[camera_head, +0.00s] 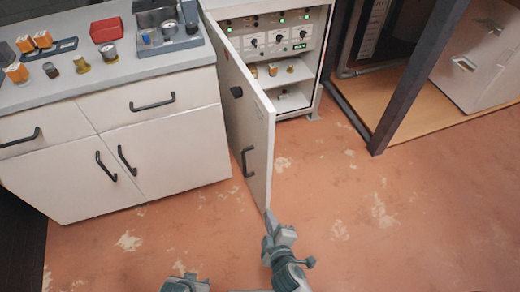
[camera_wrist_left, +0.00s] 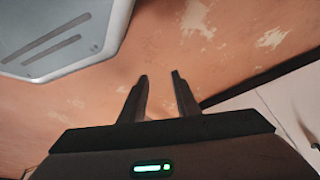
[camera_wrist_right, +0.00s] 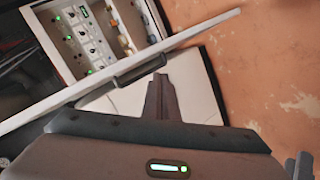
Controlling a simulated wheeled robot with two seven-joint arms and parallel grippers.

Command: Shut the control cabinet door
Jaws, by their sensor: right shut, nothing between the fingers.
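The control cabinet (camera_head: 268,40) stands at the back with its front open. Its pale door (camera_head: 250,125) is hinged at the left side and swung far out toward me, with a dark handle (camera_head: 247,162) near the free edge. My right gripper (camera_head: 269,222) is shut and empty by the door's near lower corner. In the right wrist view its closed fingers (camera_wrist_right: 160,88) appear just below the door handle (camera_wrist_right: 140,67); I cannot tell whether they touch the door. My left gripper (camera_head: 186,284) is low at the picture's bottom edge; its fingers (camera_wrist_left: 160,98) are apart and empty.
A white drawer cabinet (camera_head: 150,150) stands left of the door, with a red box (camera_head: 106,30) and several small parts on top. A dark post (camera_head: 415,75) rises at the right. The floor (camera_head: 370,215) right of the door is clear.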

